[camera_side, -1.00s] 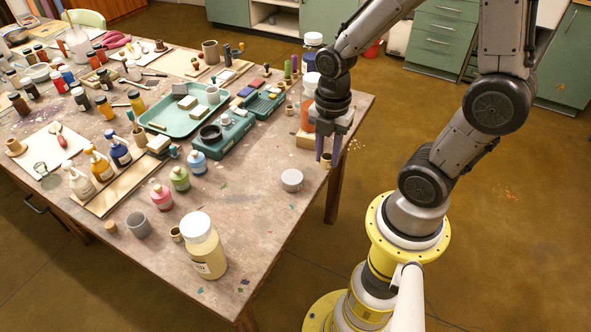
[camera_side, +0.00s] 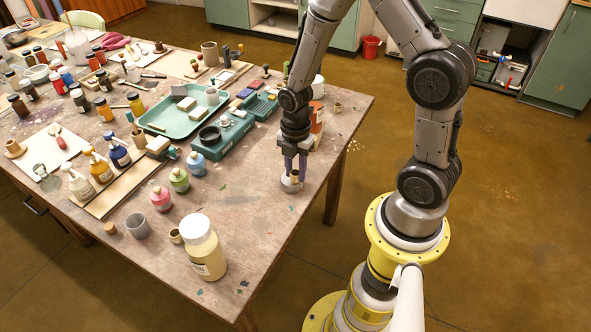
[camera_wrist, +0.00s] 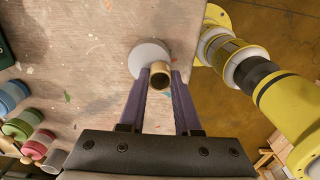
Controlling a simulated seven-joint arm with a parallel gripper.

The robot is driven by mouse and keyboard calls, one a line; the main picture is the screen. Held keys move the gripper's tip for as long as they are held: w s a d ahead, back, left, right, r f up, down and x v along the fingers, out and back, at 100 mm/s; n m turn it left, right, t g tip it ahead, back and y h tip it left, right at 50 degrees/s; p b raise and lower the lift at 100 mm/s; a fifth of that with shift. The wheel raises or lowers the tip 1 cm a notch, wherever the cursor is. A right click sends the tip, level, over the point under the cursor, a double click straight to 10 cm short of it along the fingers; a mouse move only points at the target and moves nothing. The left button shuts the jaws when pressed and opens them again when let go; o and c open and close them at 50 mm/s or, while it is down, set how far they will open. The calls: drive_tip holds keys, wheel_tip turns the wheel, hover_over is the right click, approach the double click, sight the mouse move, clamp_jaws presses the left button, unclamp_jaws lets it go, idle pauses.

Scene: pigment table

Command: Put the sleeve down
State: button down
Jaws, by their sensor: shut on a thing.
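The sleeve (camera_wrist: 161,76) is a short brass-coloured tube, seen with its open end towards the wrist camera. My gripper (camera_side: 295,177) is shut on it, with the two purple fingers (camera_wrist: 160,82) on either side. In the side view the sleeve (camera_side: 295,177) shows small between the fingertips. A round light-grey disc-shaped piece (camera_wrist: 146,54) lies under and just beyond the sleeve; it also shows in the side view (camera_side: 290,186). I cannot tell whether the sleeve touches the disc or hangs just above it.
A teal case (camera_side: 222,142) and the green tray (camera_side: 160,121) lie left of my gripper. A large jar (camera_side: 205,255) stands at the front. An orange-labelled container (camera_side: 317,122) stands behind my gripper. The table's right edge is close; bare wood (camera_side: 255,215) lies in front.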

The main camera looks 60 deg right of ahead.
drive_tip(key=shift+f, duration=0.15)
drive_tip(key=c, duration=0.6)
unclamp_jaws()
wheel_tip(320, 180, up, 12)
drive_tip(key=s+a+r+m+t, duration=0.2)
drive_tip(key=s+r+m, duration=0.4)
drive_tip(key=m, duration=0.3)
drive_tip(key=s+a+r+m+t, duration=0.3)
drive_tip(key=s+a+r+m, duration=0.1)
drive_tip(key=s+r+m, duration=0.3)
drive_tip(key=shift+a+r+m+t, duration=0.25)
drive_tip(key=shift+r+m, duration=0.25)
drive_tip(key=shift+m, duration=0.5)
